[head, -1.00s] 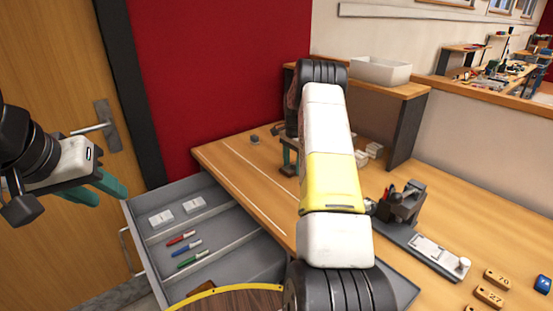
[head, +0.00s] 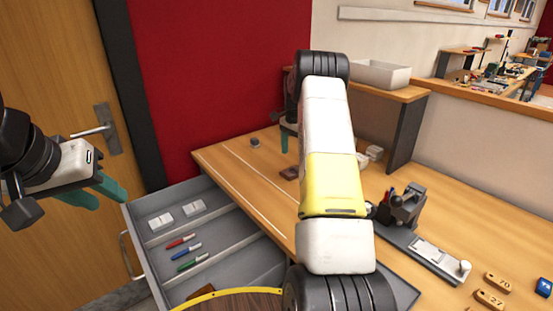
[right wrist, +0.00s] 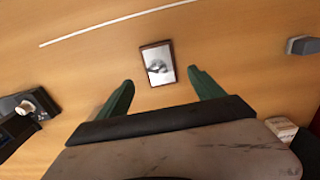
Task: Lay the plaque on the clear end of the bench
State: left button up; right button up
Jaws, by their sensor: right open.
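The plaque (right wrist: 158,63) lies flat on the bench (right wrist: 90,70), a silvery plate with a dark brown border. In the head view the plaque (head: 289,173) shows as a small brown piece left of my right arm, partly hidden by it. My right gripper (right wrist: 160,78) is open and empty above the bench, its fingertips apart on either side of the plaque's near end in the picture. In the head view one teal finger of it (head: 284,139) shows above the plaque. My left gripper (head: 97,192) is open and empty left of the drawer.
An open grey drawer (head: 222,252) holds several markers and white boxes. A small grey object (head: 255,142) stands at the bench's far end. A dark device with a long base (head: 404,205) and numbered wooden tags (head: 489,299) are at right. Bench around the plaque is bare.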

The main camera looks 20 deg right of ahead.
jog(key=s+a+r+n+t, duration=0.1)
jog(key=s+a+r+n, duration=0.1)
jog(key=s+a+r, duration=0.45)
jog(key=s+a+r+n+t+y, duration=0.1)
jog(key=s+r+n, duration=0.15)
jog(key=r, duration=0.65)
jog(key=s+a+r+n+t, duration=0.1)
jog(key=s+a+r+n, duration=0.1)
jog(key=s+a+r, duration=0.4)
jog(key=s+a+n+t, duration=0.1)
jog(key=s+a+n, duration=0.3)
jog(key=s, duration=0.7)
jog(key=s+a+n+t+y, duration=0.1)
jog(key=s+a+n, duration=0.3)
jog(key=s, duration=0.8)
jog(key=shift+a+f+t, duration=0.15)
jog(key=shift+f+t, duration=0.15)
jog(key=shift+t, duration=0.3)
